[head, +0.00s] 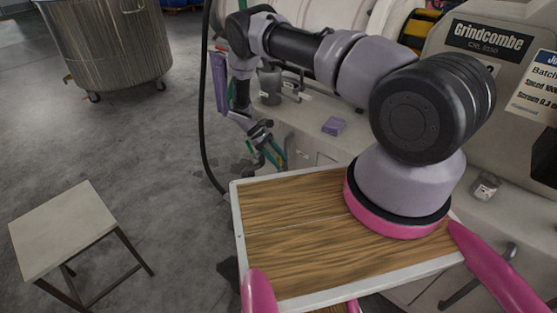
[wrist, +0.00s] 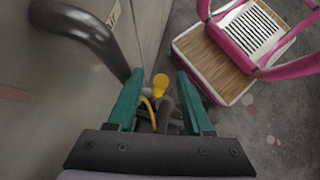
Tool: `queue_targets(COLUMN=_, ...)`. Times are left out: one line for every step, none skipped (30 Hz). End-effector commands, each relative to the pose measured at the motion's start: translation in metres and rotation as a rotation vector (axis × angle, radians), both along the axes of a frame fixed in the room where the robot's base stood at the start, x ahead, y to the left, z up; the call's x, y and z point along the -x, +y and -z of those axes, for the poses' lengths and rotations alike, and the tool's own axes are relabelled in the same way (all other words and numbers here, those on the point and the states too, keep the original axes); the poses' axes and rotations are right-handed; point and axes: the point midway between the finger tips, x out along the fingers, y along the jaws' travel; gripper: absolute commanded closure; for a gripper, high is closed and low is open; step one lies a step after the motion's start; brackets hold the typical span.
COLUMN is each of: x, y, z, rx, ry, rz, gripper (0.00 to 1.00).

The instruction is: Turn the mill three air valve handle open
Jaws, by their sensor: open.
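A yellow handle (wrist: 160,83) with a rounded end shows low beside the machine in the wrist view, among dark grey pipe fittings (wrist: 168,112). I take it for the air valve handle, but no mill number shows on it. My gripper (wrist: 160,74) has its two teal fingers apart, one on each side of the view of the handle. No contact shows, and the depth between fingers and handle is hard to tell. In the head view my gripper (head: 268,157) hangs low beside the machine's front, pointing down. The valve cannot be made out there.
The mill body (head: 455,70), labelled Grindcombe, stands at the right. A dark curved bar handle (wrist: 85,32) is close to my gripper. A purple box (head: 333,126) and a glass jar (head: 485,187) sit on the ledge. A stool (head: 70,228) and steel vat (head: 112,42) stand left; floor between is clear.

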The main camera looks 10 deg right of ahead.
Motion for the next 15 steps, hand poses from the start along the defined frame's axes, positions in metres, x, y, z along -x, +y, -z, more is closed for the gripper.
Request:
queue_targets(x=-0.001, y=0.001, z=-0.001, rx=0.000, ry=-0.001, rz=-0.001, gripper=0.49)
queue_targets(x=-0.002, y=0.002, z=-0.003, rx=0.000, ry=-0.001, rz=-0.001, gripper=0.49)
queue_targets(x=-0.004, y=0.005, z=-0.006, rx=0.000, ry=-0.001, rz=-0.001, gripper=0.49)
queue_targets(x=-0.006, y=0.007, z=-0.008, rx=0.000, ry=-0.001, rz=-0.001, gripper=0.49)
queue_targets(x=-0.008, y=0.009, z=-0.011, rx=-0.001, ry=-0.002, rz=-0.002, gripper=0.49)
queue_targets(x=-0.012, y=0.013, z=-0.017, rx=-0.001, ry=-0.003, rz=-0.001, gripper=0.49)
queue_targets(x=-0.015, y=0.017, z=-0.021, rx=-0.002, ry=-0.004, rz=-0.001, gripper=0.49)
queue_targets(x=-0.018, y=0.020, z=-0.025, rx=-0.002, ry=-0.005, rz=-0.001, gripper=0.49)
queue_targets(x=-0.022, y=0.024, z=-0.031, rx=-0.002, ry=-0.004, rz=-0.001, gripper=0.49)
queue_targets(x=-0.025, y=0.028, z=-0.035, rx=-0.002, ry=-0.004, rz=-0.001, gripper=0.49)
queue_targets(x=-0.028, y=0.031, z=-0.040, rx=-0.002, ry=-0.004, rz=-0.001, gripper=0.49)
queue_targets(x=-0.032, y=0.035, z=-0.045, rx=-0.001, ry=-0.003, rz=-0.001, gripper=0.49)
queue_targets(x=-0.035, y=0.038, z=-0.049, rx=-0.001, ry=-0.004, rz=-0.002, gripper=0.49)
queue_targets(x=-0.037, y=0.041, z=-0.053, rx=-0.001, ry=-0.004, rz=-0.001, gripper=0.49)
queue_targets(x=-0.040, y=0.044, z=-0.058, rx=-0.001, ry=-0.003, rz=0.000, gripper=0.49)
